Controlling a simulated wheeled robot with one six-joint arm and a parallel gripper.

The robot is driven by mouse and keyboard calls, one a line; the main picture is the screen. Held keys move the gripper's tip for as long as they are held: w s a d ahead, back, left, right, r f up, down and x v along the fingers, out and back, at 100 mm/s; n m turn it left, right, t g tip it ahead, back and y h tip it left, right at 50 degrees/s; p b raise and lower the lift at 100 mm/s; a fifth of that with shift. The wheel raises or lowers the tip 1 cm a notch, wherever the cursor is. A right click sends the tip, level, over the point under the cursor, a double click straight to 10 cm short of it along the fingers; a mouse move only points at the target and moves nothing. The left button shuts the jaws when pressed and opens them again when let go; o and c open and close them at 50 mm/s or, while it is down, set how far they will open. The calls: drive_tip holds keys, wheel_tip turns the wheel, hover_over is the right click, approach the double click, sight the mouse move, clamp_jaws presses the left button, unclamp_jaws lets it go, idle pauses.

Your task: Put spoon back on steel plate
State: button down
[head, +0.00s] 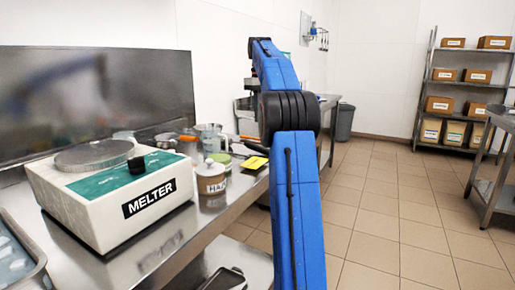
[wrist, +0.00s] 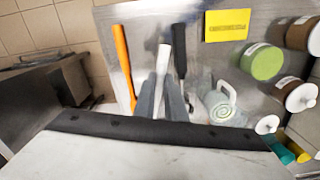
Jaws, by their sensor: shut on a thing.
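In the wrist view my gripper (wrist: 166,95) points down at the steel counter, its two grey fingers close together. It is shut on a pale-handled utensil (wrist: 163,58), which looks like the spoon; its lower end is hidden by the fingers. The handle lies between an orange-handled tool (wrist: 122,55) and a black-handled tool (wrist: 180,48). In the head view my blue arm hides my gripper and the spoon. A round steel plate (head: 93,156) sits on top of the white melter (head: 115,200); I cannot tell whether it is the task's plate.
A yellow card (wrist: 228,25), a green-topped tub (wrist: 262,62), brown jars (wrist: 295,95) and a clear jug (wrist: 220,103) crowd the counter to the right in the wrist view. In the head view a dark panel (head: 90,95) stands behind the melter.

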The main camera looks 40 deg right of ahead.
drive_tip(key=shift+m, duration=0.9)
drive_tip(key=shift+s+d+f, duration=0.1)
drive_tip(key=shift+d+f, duration=0.15)
drive_tip(key=shift+f, duration=1.6)
drive_tip(key=shift+s+d+f, duration=0.1)
drive_tip(key=shift+d+f, duration=0.15)
drive_tip(key=shift+f, duration=1.6)
drive_tip(key=shift+d+f, duration=0.25)
drive_tip(key=shift+f, duration=1.6)
drive_tip(key=shift+f, duration=0.1)
drive_tip(key=c, duration=1.8)
unclamp_jaws()
wheel_tip(320, 180, up, 12)
drive_tip(key=shift+d+r, duration=0.15)
